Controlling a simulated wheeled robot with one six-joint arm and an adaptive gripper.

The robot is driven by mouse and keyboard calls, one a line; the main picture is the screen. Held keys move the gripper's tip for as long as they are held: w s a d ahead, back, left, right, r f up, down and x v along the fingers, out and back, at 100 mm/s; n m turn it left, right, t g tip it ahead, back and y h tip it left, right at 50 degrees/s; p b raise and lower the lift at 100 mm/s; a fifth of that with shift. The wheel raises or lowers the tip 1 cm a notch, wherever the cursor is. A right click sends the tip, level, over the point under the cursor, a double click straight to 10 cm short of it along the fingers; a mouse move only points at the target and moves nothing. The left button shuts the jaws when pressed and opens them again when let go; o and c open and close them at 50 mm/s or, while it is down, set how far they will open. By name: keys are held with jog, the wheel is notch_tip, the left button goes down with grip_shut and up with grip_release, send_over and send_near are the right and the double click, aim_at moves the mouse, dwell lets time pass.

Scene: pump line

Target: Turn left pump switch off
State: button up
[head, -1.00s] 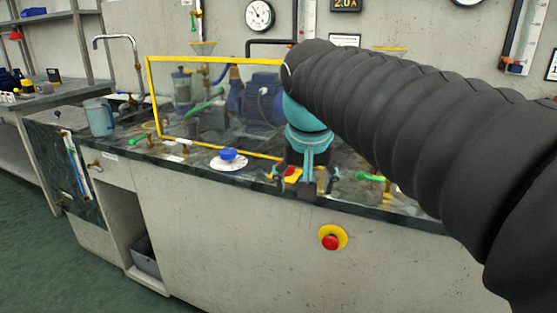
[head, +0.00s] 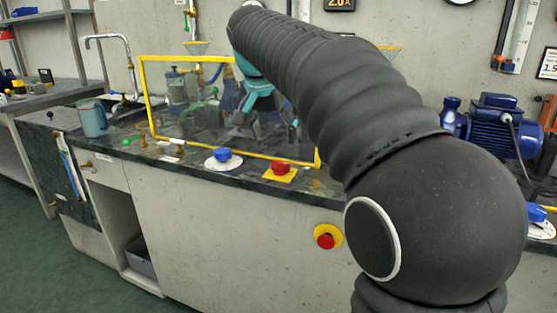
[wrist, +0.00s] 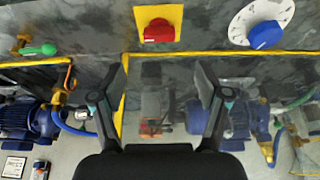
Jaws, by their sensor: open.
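A red rotary switch on a square yellow plate (head: 280,171) sits on the dark bench top, near its front edge. It also shows in the wrist view (wrist: 158,28), at the top centre; its exact knob angle is hard to tell. My gripper (head: 266,125) is open and empty, above and behind the switch in the head view, around the yellow-framed clear guard. In the wrist view, my two fingers (wrist: 163,70) are spread well apart, with the switch beyond their tips and nothing between them. The left pump is mostly hidden behind my gripper in the head view.
The yellow-framed clear guard (head: 146,95) stands close behind the switch. A blue knob on a white dial (head: 223,158) sits left of the switch. A red emergency button (head: 326,238) is on the bench front. A second blue pump (head: 497,125) stands at right.

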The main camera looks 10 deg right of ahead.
aim_at(280, 162)
jog(key=x, duration=0.9)
jog(key=shift+s, duration=0.1)
jog(key=c, duration=1.1)
jog(key=shift+a, duration=0.15)
jog(key=shift+c, duration=0.3)
